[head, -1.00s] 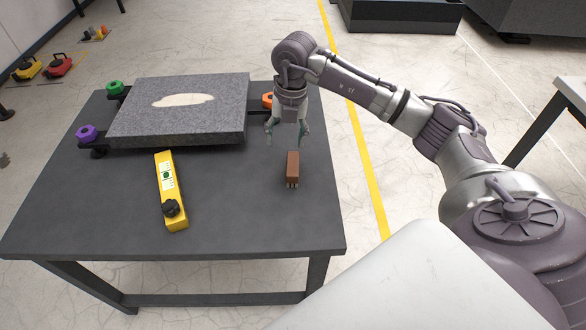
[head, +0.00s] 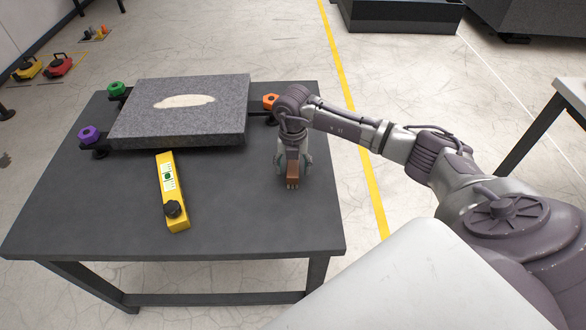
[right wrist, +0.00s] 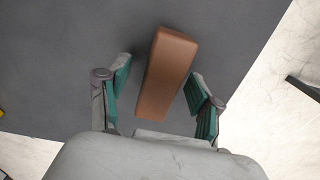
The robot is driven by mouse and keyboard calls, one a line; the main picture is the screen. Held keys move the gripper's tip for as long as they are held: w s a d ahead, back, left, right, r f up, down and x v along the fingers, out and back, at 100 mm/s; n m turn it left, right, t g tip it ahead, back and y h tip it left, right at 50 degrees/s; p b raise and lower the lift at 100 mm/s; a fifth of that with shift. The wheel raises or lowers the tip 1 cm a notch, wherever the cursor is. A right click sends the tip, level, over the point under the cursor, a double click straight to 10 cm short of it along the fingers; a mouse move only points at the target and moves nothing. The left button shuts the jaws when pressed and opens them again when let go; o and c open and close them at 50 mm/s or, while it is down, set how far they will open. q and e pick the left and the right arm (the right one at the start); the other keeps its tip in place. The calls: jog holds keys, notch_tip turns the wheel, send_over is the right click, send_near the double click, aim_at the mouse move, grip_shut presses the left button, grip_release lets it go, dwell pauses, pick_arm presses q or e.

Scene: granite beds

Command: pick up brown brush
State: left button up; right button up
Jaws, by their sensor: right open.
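The brown brush (head: 293,170) lies on the dark table near its right side, its bristle ends towards the front. It also shows in the right wrist view (right wrist: 167,72) as a brown block between the two fingers. My right gripper (head: 293,173) is lowered over the brush, with one finger on each side of it. In the right wrist view the gripper (right wrist: 160,98) is open, with gaps between its green pads and the brush. The upper part of the brush is hidden by the gripper in the head view. My left gripper is not in view.
The dark table (head: 110,215) carries a granite slab (head: 215,120) with a pale patch. A yellow level (head: 180,215) lies left of the brush. Purple (head: 88,133), green (head: 116,88) and orange (head: 270,101) knobs stand around the slab. The table's front right is clear.

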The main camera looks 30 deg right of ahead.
aim_at(291, 166)
jog(key=shift+f, duration=0.7)
grip_shut()
jog(key=shift+r, duration=0.5)
jog(key=r, duration=0.3)
jog(key=shift+s+a+r, duration=0.2)
jog(key=shift+a+r, duration=0.15)
jog(key=shift+a, duration=0.05)
jog(key=s+a+r+b, duration=0.1)
jog(key=s+a+r, duration=0.5)
jog(key=a, duration=0.3)
jog(key=shift+r, duration=0.2)
jog(key=shift+s+d, duration=0.1)
